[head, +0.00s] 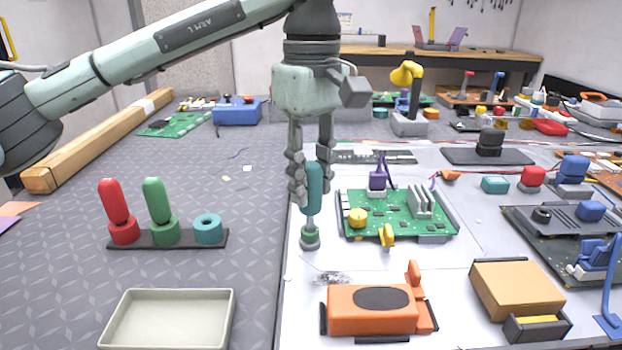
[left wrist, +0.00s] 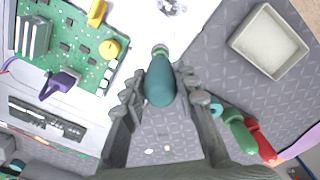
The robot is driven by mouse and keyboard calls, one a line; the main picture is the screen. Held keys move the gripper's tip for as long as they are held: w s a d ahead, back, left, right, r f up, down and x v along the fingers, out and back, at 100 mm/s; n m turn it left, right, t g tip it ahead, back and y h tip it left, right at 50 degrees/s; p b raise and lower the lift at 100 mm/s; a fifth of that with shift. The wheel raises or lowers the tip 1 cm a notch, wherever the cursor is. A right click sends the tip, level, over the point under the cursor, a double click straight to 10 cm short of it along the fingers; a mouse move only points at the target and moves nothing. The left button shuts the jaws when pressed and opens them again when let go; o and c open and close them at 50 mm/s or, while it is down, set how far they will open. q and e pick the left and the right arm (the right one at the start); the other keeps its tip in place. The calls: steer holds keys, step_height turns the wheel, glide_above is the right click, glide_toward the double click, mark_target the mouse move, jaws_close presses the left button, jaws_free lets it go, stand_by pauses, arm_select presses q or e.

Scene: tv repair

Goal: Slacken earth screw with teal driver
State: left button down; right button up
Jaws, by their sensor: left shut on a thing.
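My left gripper (head: 311,190) is shut on the teal driver (head: 314,187), which stands upright with its tip end down. The driver's lower end meets a small post with a green collar and grey base (head: 310,238), taken to be the earth screw, on the light panel left of the green board. Whether the tip is seated in it cannot be told. In the left wrist view the teal driver (left wrist: 160,82) sits between the fingers (left wrist: 158,95), over the post's green top (left wrist: 160,50). My right gripper is not in view.
A rack (head: 185,238) at left holds red (head: 116,211) and green (head: 157,210) drivers and an empty teal ring (head: 207,229). An empty tray (head: 170,339) lies in front. The green circuit board (head: 398,228) and an orange tool (head: 370,318) stand close right.

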mark_target(311, 164)
arm_select(q)
steer(key=shift+r, duration=0.5)
steer(key=shift+r+p, duration=0.15)
steer(key=shift+p, duration=0.15)
steer(key=shift+r+p, duration=0.8)
steer(key=shift+r, duration=0.3)
steer(key=shift+r, duration=3)
